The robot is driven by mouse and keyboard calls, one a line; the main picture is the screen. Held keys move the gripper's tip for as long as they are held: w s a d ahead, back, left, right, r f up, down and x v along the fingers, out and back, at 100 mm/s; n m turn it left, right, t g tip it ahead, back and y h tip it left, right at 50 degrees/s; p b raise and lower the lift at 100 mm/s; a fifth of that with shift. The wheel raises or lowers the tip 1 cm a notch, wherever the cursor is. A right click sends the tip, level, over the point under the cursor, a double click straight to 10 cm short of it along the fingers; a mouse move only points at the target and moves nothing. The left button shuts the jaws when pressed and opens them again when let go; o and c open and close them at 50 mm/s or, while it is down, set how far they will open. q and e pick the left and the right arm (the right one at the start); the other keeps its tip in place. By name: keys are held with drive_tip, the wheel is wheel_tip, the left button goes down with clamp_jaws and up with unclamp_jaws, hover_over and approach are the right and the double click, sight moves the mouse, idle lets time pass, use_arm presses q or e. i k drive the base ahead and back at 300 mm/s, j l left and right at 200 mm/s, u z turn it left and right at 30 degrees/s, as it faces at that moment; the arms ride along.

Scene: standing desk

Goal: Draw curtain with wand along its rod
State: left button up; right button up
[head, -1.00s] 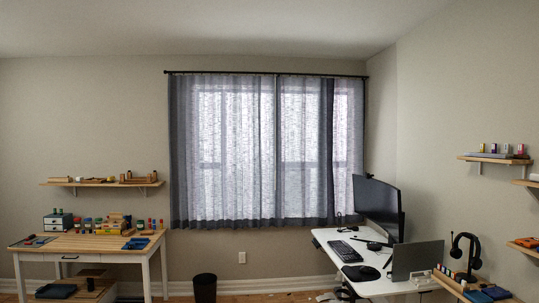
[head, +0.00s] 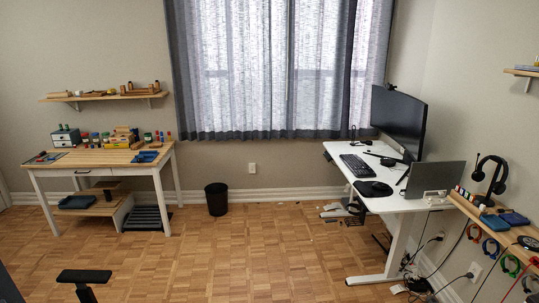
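The grey, partly see-through curtain (head: 245,70) hangs across the window in the head view, down to just above the baseboard outlet. Its folds are darker and denser at the left edge and toward the right. A thin dark vertical line (head: 291,60) runs down near its middle; I cannot tell whether this is the wand or a gap or seam. The rod and the curtain's top are above the picture. Neither of my grippers shows.
A white standing desk (head: 385,203) with monitor (head: 398,122) and laptop stands right of the curtain. A wooden workbench (head: 95,158) stands left. A black bin (head: 216,198) is by the wall. A black armrest-like part (head: 84,276) shows bottom left. The middle floor is clear.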

sight(281, 16)
drive_tip(key=i, duration=4.8)
